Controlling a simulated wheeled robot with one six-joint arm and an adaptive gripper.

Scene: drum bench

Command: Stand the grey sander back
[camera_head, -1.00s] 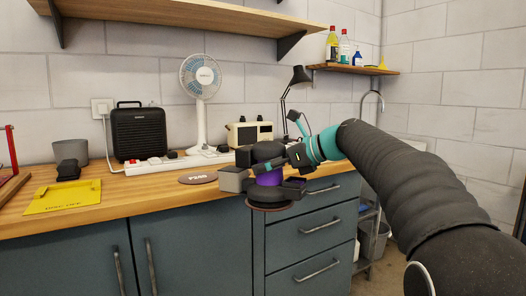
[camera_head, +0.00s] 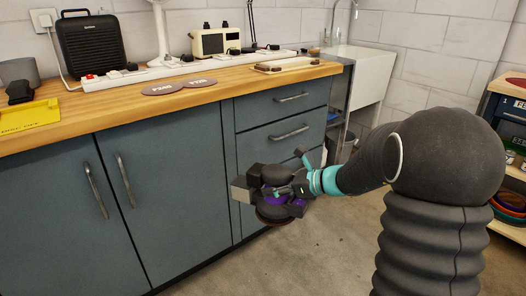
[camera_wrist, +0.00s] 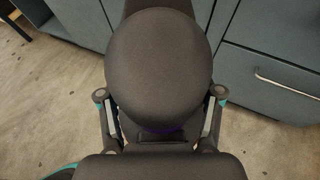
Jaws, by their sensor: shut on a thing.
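The sander (camera_head: 271,176) has a dark grey rounded body, a purple band, a grey box at its left side and a brown round disc underneath. My gripper (camera_head: 290,191) is shut on it and holds it roughly upright in the air, in front of the lower drawers and below the bench top. In the wrist view the sander's dark rounded top (camera_wrist: 160,65) fills the middle between the two fingers of my gripper (camera_wrist: 161,95). A thin line of purple shows below it. The underside disc is hidden there.
Drawer handles (camera_head: 289,133) face me. Floor space is open.

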